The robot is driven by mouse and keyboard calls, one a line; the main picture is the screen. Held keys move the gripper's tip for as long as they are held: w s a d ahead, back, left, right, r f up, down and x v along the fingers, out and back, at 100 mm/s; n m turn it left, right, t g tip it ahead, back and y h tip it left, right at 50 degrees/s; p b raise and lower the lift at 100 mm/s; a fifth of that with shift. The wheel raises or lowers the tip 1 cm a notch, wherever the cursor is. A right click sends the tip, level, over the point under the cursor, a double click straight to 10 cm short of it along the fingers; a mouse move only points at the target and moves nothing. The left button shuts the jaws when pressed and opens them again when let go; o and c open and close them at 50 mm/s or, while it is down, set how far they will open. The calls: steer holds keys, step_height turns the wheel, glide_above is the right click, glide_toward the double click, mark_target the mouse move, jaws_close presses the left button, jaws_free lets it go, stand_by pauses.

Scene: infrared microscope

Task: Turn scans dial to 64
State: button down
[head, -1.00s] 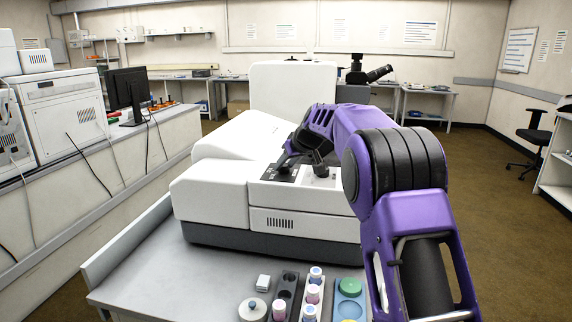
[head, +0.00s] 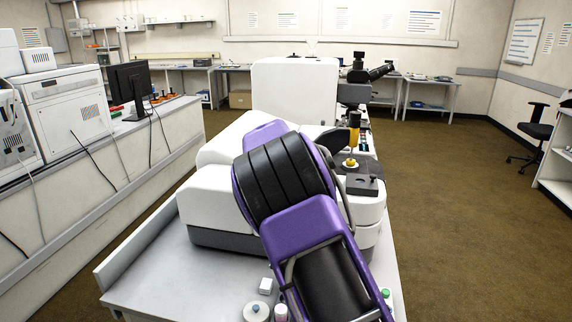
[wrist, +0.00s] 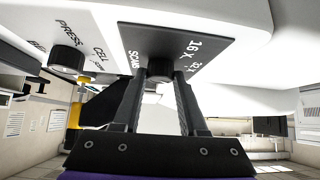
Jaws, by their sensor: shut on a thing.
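In the wrist view, the scans dial (wrist: 160,67) is a small black knob on a dark panel (wrist: 197,36) with the white words "SCANS" and "16 X" and a smaller mark beside it. My gripper (wrist: 161,76) has its two dark fingers on either side of the knob and is shut on it. The fingertips hide part of the knob, and I cannot read its setting. In the head view my purple and black arm covers the front of the white infrared microscope (head: 293,88), so the dial and gripper are hidden there.
A second black knob (wrist: 67,58) is beside the panel, near "PRESS" and "CELL". In the head view, a yellow objective (head: 354,138) stands over the stage at the microscope's right side.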

steer(key=shift+w+a+m+g+h+p, duration=0.15)
steer(key=shift+m+g+h+p, duration=0.15)
steer(key=shift+m+h, duration=0.65)
steer(key=shift+s+a+m+g+h+p, duration=0.1)
steer(key=shift+m+g+h+p, duration=0.2)
steer(key=shift+m+h, duration=0.65)
steer(key=shift+m, duration=0.4)
steer(key=shift+c, duration=2.2)
jaws_free()
steer(key=b+v, duration=0.1)
steer(key=v, duration=1.6)
steer(key=shift+d+r, duration=0.2)
steer(key=shift+r, duration=0.1)
